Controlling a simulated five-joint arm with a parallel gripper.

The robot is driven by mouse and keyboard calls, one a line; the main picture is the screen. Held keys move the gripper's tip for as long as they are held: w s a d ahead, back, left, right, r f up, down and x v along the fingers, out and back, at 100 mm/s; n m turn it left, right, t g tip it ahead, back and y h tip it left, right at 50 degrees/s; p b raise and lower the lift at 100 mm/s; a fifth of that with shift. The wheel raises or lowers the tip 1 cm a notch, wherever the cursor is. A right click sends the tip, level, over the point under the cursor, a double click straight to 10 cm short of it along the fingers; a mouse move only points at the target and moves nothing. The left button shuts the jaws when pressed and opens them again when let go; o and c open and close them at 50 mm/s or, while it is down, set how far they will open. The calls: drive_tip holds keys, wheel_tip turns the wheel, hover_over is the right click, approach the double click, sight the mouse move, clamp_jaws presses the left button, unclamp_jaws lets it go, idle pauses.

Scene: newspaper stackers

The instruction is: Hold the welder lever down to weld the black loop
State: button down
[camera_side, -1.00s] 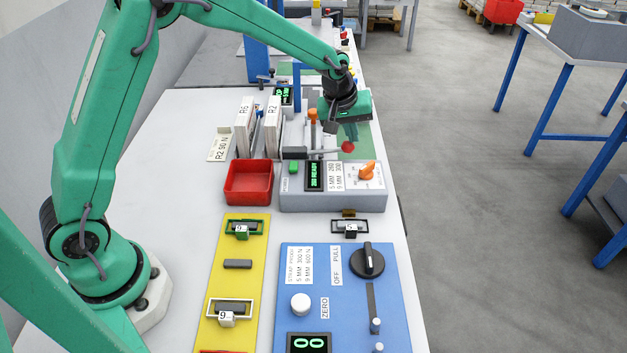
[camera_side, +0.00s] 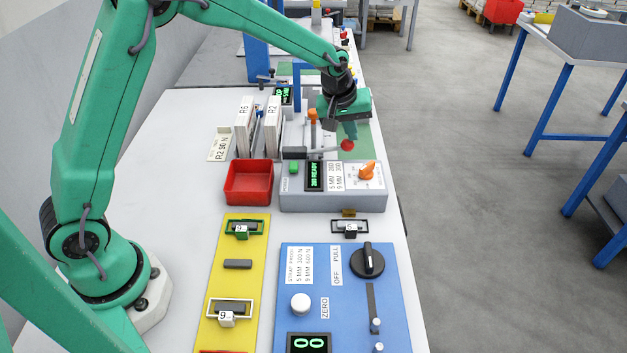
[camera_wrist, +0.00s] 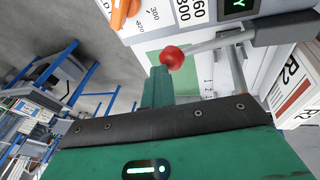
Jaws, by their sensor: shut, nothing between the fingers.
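The grey welder (camera_side: 300,200) has a lever (camera_side: 325,150) with a red ball end (camera_side: 346,145). In the wrist view the lever (camera_wrist: 215,43) runs from a dark block to the red ball (camera_wrist: 171,57). My gripper (camera_side: 350,136) is shut and empty, with its fingertips close to the ball; in the wrist view the fingers (camera_wrist: 158,85) reach up just beside it. I cannot tell whether they touch it. A black loop with a white tag (camera_side: 350,227) lies in front of the welder, close to its small brass-coloured part. The welder's green display (camera_side: 314,176) appears to read 260 READY.
An orange knob (camera_side: 367,171) sits on the welder's right. A red bin (camera_side: 248,200) stands left of it, with upright white stacks (camera_side: 245,125) behind. A yellow board (camera_side: 238,270) holds green and white loops. A blue panel (camera_side: 290,275) with a black dial lies in front.

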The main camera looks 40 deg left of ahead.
drive_tip(key=shift+s+a+r, duration=0.15)
drive_tip(key=shift+s+r, duration=0.05)
drive_tip(key=shift+r, duration=0.1)
wheel_tip(320, 180, up, 12)
drive_tip(key=d, duration=0.2)
drive_tip(key=shift+d, duration=0.4)
drive_tip(key=shift+s+r, duration=0.1)
drive_tip(key=shift+s+r, duration=0.1)
drive_tip(key=s+a+r+m+t, duration=0.1)
drive_tip(key=s+a+r+m, duration=0.15)
drive_tip(key=s, duration=0.55)
drive_tip(key=s+a+r+m, duration=0.1)
drive_tip(key=s+a+r, duration=0.2)
drive_tip(key=s, duration=0.5)
drive_tip(key=s+a+f+m, duration=0.1)
drive_tip(key=s+f+m, duration=0.1)
drive_tip(key=s, duration=0.6)
drive_tip(key=s+a+f+m, duration=0.2)
drive_tip(key=s, duration=0.6)
drive_tip(key=shift+s+f+t, duration=0.25)
drive_tip(key=shift+f+t, duration=0.05)
